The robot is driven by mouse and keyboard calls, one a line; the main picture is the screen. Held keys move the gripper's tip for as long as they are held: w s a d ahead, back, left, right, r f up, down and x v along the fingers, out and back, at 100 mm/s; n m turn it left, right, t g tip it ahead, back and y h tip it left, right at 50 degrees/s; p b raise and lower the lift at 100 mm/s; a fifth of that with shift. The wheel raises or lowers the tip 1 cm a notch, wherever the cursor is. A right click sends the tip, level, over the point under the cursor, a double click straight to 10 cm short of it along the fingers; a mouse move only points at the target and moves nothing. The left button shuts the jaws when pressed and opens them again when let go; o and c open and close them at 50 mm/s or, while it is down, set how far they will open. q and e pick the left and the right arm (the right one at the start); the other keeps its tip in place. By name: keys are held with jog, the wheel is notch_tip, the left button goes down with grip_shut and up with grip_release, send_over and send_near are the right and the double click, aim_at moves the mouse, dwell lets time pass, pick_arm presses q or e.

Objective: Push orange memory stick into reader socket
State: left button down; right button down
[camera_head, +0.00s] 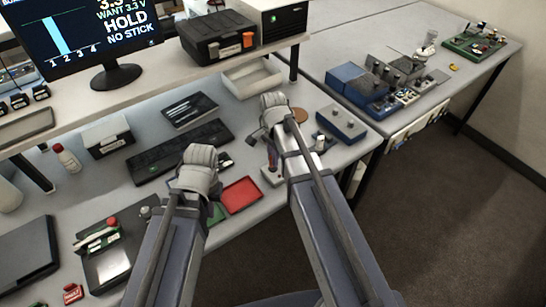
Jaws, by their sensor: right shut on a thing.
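My right gripper (273,110) is further back, over the bench behind the red tray. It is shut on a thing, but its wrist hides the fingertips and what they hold. I cannot make out an orange memory stick. I cannot identify the reader socket for sure. The monitor (85,35) shows "WANT 3.3 V", "HOLD" and "NO STICK".
A red tray (240,195) lies between my arms. A blue box with knobs (341,123) is on the right. A black case (217,38) is on the shelf. A white bottle (67,158) stands left.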

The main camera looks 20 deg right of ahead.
pick_arm(q)
jog(key=shift+f+b, duration=0.65)
pick_arm(e)
jog(key=shift+f, duration=0.6)
jog(key=c, duration=0.7)
grip_release()
jog(key=shift+c, duration=0.2)
pick_arm(q)
jog(key=shift+r, duration=0.15)
pick_arm(e)
jog(key=shift+r, duration=0.15)
notch_tip(320, 180, up, 8)
jog(key=p, duration=0.8)
jog(key=shift+f, duration=0.2)
pick_arm(q)
notch_tip(320, 180, up, 8)
jog(key=shift+f, duration=0.25)
pick_arm(e)
jog(key=shift+f, duration=0.1)
